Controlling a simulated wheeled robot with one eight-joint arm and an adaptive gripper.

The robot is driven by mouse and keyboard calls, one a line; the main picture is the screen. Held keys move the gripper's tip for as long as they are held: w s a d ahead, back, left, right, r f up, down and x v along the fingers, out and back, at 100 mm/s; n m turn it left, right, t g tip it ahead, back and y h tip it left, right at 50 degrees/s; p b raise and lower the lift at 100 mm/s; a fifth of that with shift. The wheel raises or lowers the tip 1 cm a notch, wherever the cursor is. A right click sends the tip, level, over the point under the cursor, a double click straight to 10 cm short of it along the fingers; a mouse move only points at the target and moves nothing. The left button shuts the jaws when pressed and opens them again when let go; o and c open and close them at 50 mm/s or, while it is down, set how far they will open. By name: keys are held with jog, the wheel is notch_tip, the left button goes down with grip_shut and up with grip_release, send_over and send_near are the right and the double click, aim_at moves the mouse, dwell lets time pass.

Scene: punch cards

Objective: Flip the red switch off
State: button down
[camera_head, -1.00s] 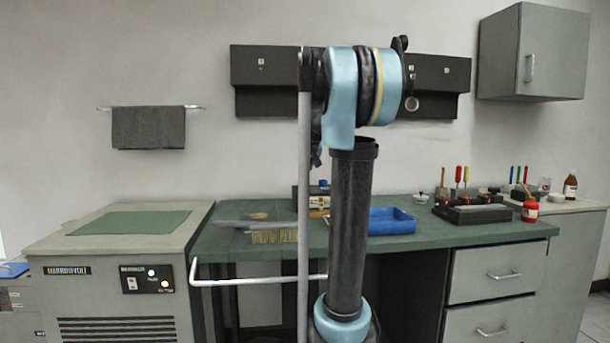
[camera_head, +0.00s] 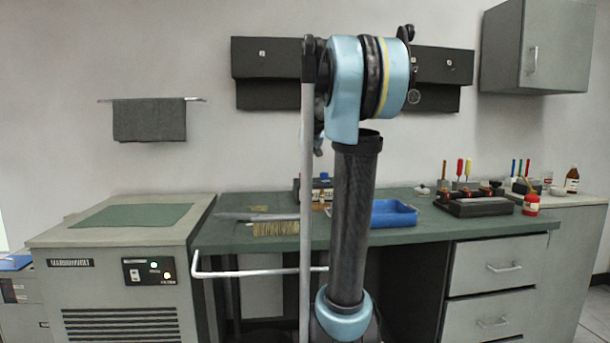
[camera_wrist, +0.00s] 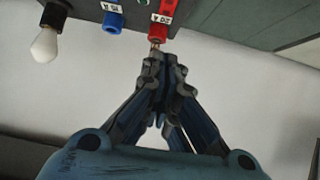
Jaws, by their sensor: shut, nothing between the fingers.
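A red part marked "20 A" (camera_wrist: 171,17) hangs from a dark panel (camera_wrist: 208,15) at the top of the wrist view. I take it for the red switch; whether it is on or off cannot be told. My gripper (camera_wrist: 157,55) is shut and empty, its fingertips just below the red part's small brassy end. Whether they touch it cannot be told. A blue part marked "15 A" (camera_wrist: 113,16) sits left of the red one. In the head view my gripper is hidden, and no red switch shows clearly.
A white bulb (camera_wrist: 45,42) is at the wrist view's upper left. In the head view, a green bench (camera_head: 420,240) holds a blue tray (camera_head: 392,213), a small device (camera_head: 316,192) partly behind my arm, and a red bottle (camera_head: 531,204). A grey cabinet (camera_head: 110,300) stands left.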

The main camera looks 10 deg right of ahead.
send_over(305, 182)
jog(key=s, duration=0.1)
notch_tip(305, 182, down, 6)
jog(key=shift+s+a, duration=0.1)
jog(key=shift+s, duration=0.05)
jog(key=f, duration=0.3)
jog(key=shift+w, duration=0.3)
jog(key=shift+f, duration=0.6)
